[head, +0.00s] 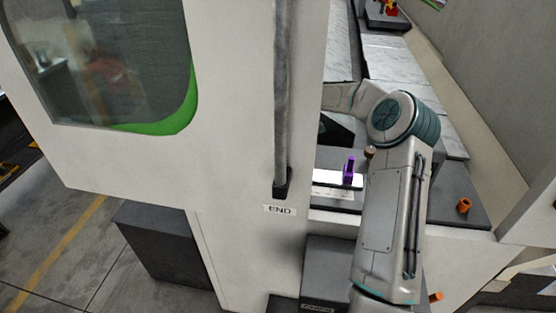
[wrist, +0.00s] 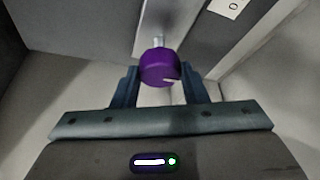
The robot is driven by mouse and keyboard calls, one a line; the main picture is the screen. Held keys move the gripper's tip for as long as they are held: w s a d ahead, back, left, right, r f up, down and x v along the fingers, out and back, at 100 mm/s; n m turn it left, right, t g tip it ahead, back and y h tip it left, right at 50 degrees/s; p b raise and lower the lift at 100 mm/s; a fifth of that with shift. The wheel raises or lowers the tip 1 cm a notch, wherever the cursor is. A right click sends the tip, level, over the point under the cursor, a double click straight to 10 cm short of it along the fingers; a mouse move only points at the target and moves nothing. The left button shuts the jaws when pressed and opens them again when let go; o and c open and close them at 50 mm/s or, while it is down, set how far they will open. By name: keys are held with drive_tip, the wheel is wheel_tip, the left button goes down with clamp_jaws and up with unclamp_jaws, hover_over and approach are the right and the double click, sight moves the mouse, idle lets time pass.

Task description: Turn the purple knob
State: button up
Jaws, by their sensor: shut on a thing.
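The purple knob (wrist: 159,68) is round with a pale mark on its face and sits on a short metal shaft in the wrist view. The two dark fingers of my gripper (wrist: 160,76) stand on either side of it, shut on the knob. In the head view my arm reaches behind the white machine panel, which hides my gripper. A small upright purple piece (head: 349,168) shows on the dark ledge there; I cannot tell whether it is the same knob.
The white panel (head: 237,167) with a vertical bar handle (head: 282,100) stands left of my arm. An orange cylinder (head: 464,205) stands on the dark ledge to the right. In the wrist view, grey walls surround the knob, with a white label (wrist: 232,7) at upper right.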

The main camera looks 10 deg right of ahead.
drive_tip(key=shift+a+r+m+t+b, duration=0.1)
drive_tip(key=shift+m+t+b, duration=0.3)
drive_tip(key=shift+m+b, duration=0.5)
drive_tip(key=shift+w+r, duration=0.1)
drive_tip(key=o, duration=1)
drive_tip(key=shift+a, duration=0.1)
drive_tip(key=shift+c, duration=0.2)
drive_tip(key=shift+d+r, duration=0.3)
drive_tip(key=shift+d, duration=0.05)
drive_tip(key=b+v, duration=0.1)
drive_tip(key=v, duration=1.2)
drive_tip(key=shift+b, duration=0.3)
drive_tip(key=shift+a, duration=0.15)
